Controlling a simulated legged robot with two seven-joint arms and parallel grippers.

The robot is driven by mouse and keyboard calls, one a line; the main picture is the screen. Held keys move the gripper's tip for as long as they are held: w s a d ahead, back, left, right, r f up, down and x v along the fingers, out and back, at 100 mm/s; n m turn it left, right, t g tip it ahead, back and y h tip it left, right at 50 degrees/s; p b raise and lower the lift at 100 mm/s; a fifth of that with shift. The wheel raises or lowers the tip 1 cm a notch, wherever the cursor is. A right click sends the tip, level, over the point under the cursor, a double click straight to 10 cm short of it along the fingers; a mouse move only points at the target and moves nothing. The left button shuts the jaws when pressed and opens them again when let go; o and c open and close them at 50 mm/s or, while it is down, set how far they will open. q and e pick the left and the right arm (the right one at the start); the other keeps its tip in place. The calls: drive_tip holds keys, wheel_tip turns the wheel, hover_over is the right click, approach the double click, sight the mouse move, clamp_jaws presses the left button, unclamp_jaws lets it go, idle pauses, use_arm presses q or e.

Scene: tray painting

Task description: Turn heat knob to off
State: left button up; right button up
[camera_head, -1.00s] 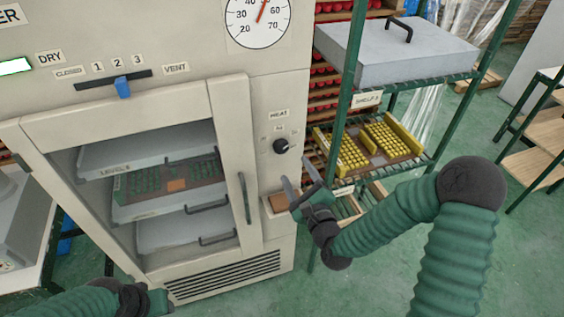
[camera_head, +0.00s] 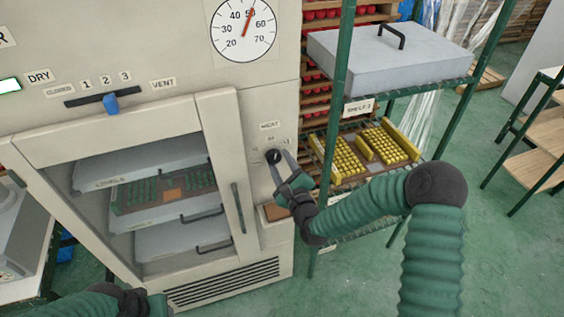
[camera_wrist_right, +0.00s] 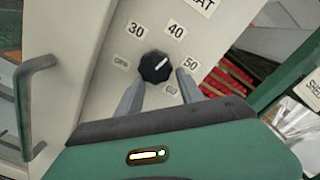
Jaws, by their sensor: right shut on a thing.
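The heat knob (camera_head: 273,156) is a small black dial on the cabinet's front panel, under the HEAT label. In the right wrist view the knob (camera_wrist_right: 155,67) has a white pointer mark aimed up and right, between 40 and 50. A small label that looks like OFF (camera_wrist_right: 122,68) is left of it. My right gripper (camera_head: 280,160) is at the knob, shut on it; its fingers (camera_wrist_right: 158,82) show on either side in the wrist view. My left gripper (camera_head: 140,301) is partly in view at the bottom left; its fingers are unclear.
The dryer's glass door (camera_head: 165,180) with its vertical handle (camera_head: 238,208) is left of the knob. A green-framed shelf (camera_head: 337,115) with a yellow mould tray (camera_head: 410,137) stands close on the right. A round gauge (camera_head: 244,30) and vent slider (camera_head: 110,103) are above.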

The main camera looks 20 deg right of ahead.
drive_tip(key=shift+w+a+r, duration=0.15)
drive_tip(key=shift+a+r, duration=0.4)
drive_tip(key=shift+r, duration=0.1)
drive_tip(key=c, duration=0.5)
drive_tip(key=shift+a+r, duration=0.2)
drive_tip(key=shift+a, duration=0.25)
use_arm(q)
drive_tip(key=shift+a, duration=0.85)
drive_tip(key=shift+d, duration=0.15)
use_arm(e)
drive_tip(key=shift+d+f, duration=0.1)
drive_tip(key=shift+d, duration=0.1)
